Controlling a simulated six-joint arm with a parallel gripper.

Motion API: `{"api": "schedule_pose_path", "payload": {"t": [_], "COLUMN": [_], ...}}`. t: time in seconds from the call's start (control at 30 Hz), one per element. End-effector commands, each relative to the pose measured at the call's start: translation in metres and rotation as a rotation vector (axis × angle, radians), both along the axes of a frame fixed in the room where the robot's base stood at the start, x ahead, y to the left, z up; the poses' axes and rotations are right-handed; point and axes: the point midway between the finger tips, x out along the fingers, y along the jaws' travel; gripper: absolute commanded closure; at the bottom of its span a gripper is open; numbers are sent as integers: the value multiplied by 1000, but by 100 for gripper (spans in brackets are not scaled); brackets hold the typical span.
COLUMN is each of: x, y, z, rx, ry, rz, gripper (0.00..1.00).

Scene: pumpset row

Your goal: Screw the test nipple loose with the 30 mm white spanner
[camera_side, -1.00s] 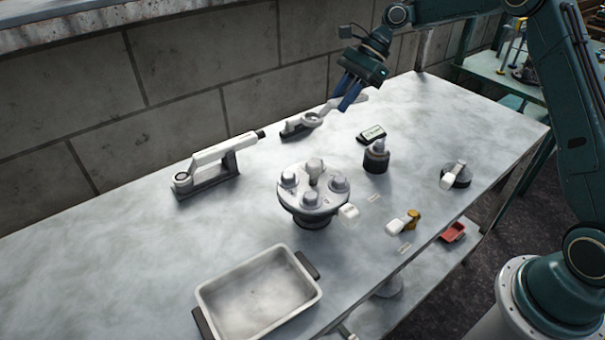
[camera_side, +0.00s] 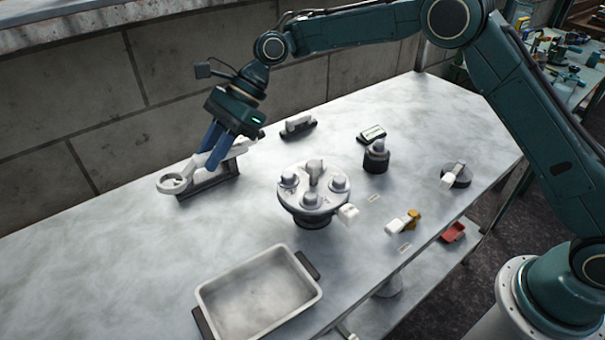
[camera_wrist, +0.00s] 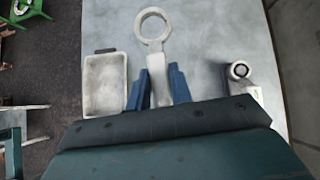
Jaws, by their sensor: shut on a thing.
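My gripper (camera_side: 212,148) is shut on the handle of a white ring-ended spanner, high at the left of the bench. The spanner's open ring (camera_side: 177,183) points left in the side view. In the wrist view the blue fingers (camera_wrist: 160,88) close on the handle, and the ring (camera_wrist: 152,25) stands out ahead. The round grey pump head (camera_side: 312,203), with several studs and a white tag, stands mid-bench, apart from the spanner. A smaller fitting on a dark base (camera_side: 376,160) stands behind it to the right. I cannot tell which part is the test nipple.
A dark cradle with another pale tool (camera_side: 212,180) lies beneath my gripper; the tool's head shows in the wrist view (camera_wrist: 239,70). A dark cradle (camera_side: 297,130) stands at the back. An empty tray (camera_side: 204,298) stands in front. A brass fitting (camera_side: 412,217) and dark disc (camera_side: 460,178) stand right.

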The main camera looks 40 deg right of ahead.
Motion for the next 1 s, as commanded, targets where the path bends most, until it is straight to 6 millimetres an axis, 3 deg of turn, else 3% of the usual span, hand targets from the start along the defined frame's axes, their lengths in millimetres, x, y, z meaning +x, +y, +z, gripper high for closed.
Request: {"api": "schedule_pose_path", "payload": {"t": [0.13, 0.6, 0.73, 1.0], "x": [-10, -9, -9, -9], "y": [28, 26, 26, 26], "z": [1, -88, -99, -100], "rx": [12, 12, 12, 12], "ry": [3, 6, 4, 3], "rz": [20, 18, 17, 17], "gripper": [100, 100, 100, 100]}}
